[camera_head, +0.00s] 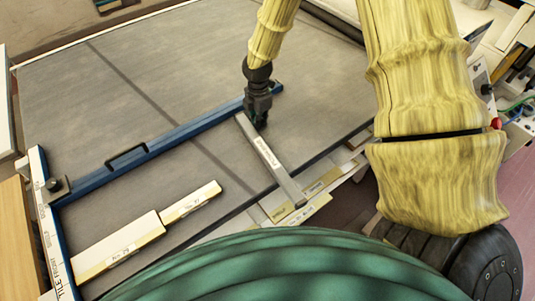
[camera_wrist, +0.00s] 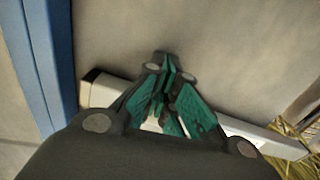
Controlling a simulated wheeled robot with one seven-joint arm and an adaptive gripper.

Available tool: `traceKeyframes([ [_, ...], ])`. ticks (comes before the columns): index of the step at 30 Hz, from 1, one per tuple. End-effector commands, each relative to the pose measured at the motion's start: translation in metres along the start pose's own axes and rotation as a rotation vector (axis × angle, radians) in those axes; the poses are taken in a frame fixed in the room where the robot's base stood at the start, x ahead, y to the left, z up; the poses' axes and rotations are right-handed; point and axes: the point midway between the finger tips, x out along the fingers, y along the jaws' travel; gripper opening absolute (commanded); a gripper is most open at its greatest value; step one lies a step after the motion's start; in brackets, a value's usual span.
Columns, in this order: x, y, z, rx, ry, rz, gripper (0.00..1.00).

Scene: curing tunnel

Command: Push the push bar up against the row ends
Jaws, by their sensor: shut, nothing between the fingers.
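The push bar, a pale grey bar (camera_head: 275,165) with a white label, lies across the dark table top from near the blue rail to the table's front edge. It also shows in the wrist view (camera_wrist: 245,132), partly hidden by my fingers. My gripper (camera_head: 261,124) is shut and empty, low over the table beside the bar's far end, on its right side. In the wrist view my fingertips (camera_wrist: 163,65) show past the bar's edge; contact is unclear.
The blue rail (camera_head: 190,130) with a raised handle crosses the table behind the rows, meeting a labelled side piece (camera_head: 48,225) at the left. Labelled pale pieces (camera_head: 300,205) lie beyond the front edge. The table behind the rail is mostly clear.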

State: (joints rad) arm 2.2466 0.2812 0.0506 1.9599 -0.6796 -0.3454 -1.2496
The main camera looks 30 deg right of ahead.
Motion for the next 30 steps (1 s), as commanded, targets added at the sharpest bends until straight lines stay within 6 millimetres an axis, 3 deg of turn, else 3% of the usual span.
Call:
traceKeyframes([
  [30,0.0,0.0,-0.02,-0.001,0.0,0.0,0.0],
])
